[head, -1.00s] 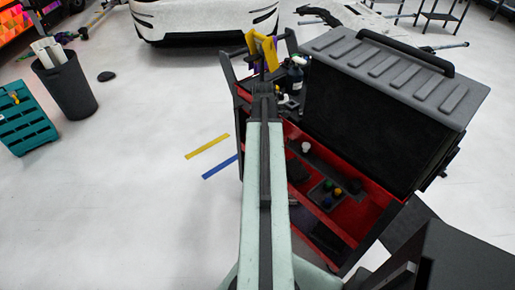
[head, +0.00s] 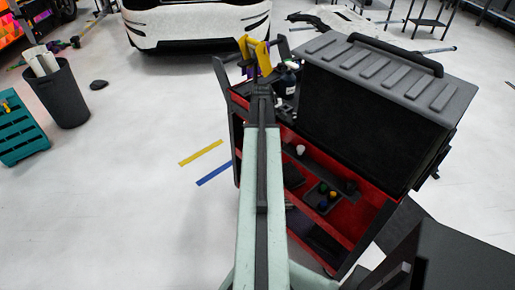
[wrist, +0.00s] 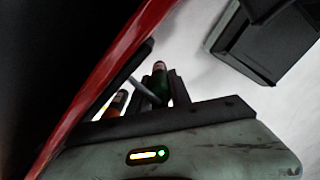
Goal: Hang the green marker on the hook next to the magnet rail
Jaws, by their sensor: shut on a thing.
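The marker points away from the gripper and has a small reddish end. A second item with an orange end (wrist: 117,102) and a thin pale rod show just left of the fingers; I cannot tell what they rest on. In the head view my arm reaches over the left end of the red tool cart (head: 352,232), and its end hides most of the gripper. I cannot make out the hook or the magnet rail in either view.
A red edge (wrist: 112,68) runs close along the left of the wrist view. A large black ribbed case (head: 375,110) takes up the cart's right side. Dark bottles (head: 287,80) and a yellow-and-purple item (head: 254,50) are near the arm's end.

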